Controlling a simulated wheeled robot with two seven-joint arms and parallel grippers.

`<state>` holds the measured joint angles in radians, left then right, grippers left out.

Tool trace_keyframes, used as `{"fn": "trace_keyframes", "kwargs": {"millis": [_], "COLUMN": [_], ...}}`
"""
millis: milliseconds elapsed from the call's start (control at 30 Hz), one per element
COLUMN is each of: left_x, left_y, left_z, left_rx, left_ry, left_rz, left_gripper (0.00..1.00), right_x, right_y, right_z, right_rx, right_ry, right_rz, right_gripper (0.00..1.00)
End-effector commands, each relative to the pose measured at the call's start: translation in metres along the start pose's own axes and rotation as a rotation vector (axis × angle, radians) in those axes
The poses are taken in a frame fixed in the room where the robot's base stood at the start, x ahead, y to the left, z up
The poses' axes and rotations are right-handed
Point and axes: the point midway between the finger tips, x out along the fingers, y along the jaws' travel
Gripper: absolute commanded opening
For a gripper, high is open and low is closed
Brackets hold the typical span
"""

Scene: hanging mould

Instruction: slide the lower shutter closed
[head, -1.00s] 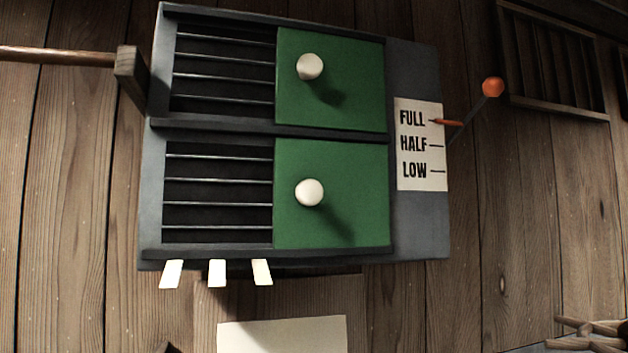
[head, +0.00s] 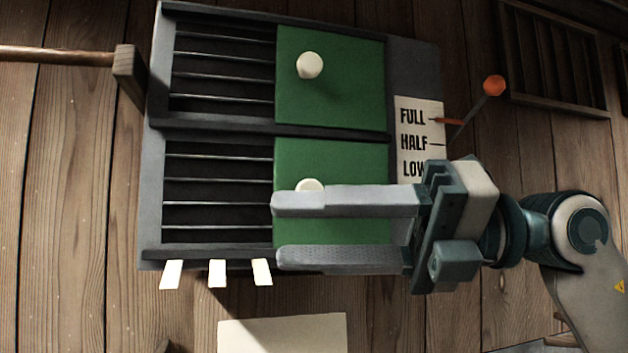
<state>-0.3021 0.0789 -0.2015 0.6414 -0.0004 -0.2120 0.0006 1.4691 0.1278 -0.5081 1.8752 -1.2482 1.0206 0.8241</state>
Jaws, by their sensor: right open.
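The lower shutter (head: 330,162) is a green panel with a white round knob (head: 309,185). It covers the right part of the lower opening, and the barred left part (head: 217,187) is uncovered. My right gripper (head: 277,232) comes in from the right, fingers pointing left and apart, empty. Its upper finger overlaps the lower part of the knob in the picture; I cannot tell whether they touch. The fingers and palm hide much of the lower shutter. My left gripper is not in view.
The upper green shutter (head: 345,95) with its white knob (head: 309,65) also sits at the right of its opening. A lever with an orange ball (head: 494,85) stands right of the FULL/HALF/LOW label (head: 415,118). Three white tabs (head: 217,273) hang below the frame. A wooden handle (head: 60,55) is at left.

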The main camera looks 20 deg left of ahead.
Motion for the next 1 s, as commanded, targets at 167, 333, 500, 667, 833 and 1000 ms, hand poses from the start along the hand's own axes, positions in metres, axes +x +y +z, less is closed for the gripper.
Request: {"fn": "trace_keyframes", "kwargs": {"millis": [167,333,500,667,833,1000], "left_x": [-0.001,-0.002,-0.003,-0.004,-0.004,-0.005], "left_y": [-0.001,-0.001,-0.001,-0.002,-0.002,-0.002], "left_z": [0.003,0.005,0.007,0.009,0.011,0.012], "left_rx": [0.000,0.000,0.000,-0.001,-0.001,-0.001], "left_ry": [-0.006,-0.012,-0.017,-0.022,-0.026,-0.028], "left_rz": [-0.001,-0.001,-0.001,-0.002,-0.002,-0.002], "left_gripper": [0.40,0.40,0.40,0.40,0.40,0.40], "right_x": [0.014,0.013,0.000,-0.019,-0.038,-0.047], "right_y": [0.015,0.027,0.049,0.080,0.112,0.128], "right_z": [-0.003,0.002,0.015,0.028,0.037,0.040], "right_rx": [-0.129,-0.234,-0.328,-0.398,-0.441,-0.456], "right_ry": [0.079,0.098,0.057,-0.034,-0.139,-0.194], "right_rz": [-0.270,-0.541,-0.813,-1.051,-1.223,-1.295], "right_gripper": [0.44,0.44,0.44,0.44,0.44,0.44]}}
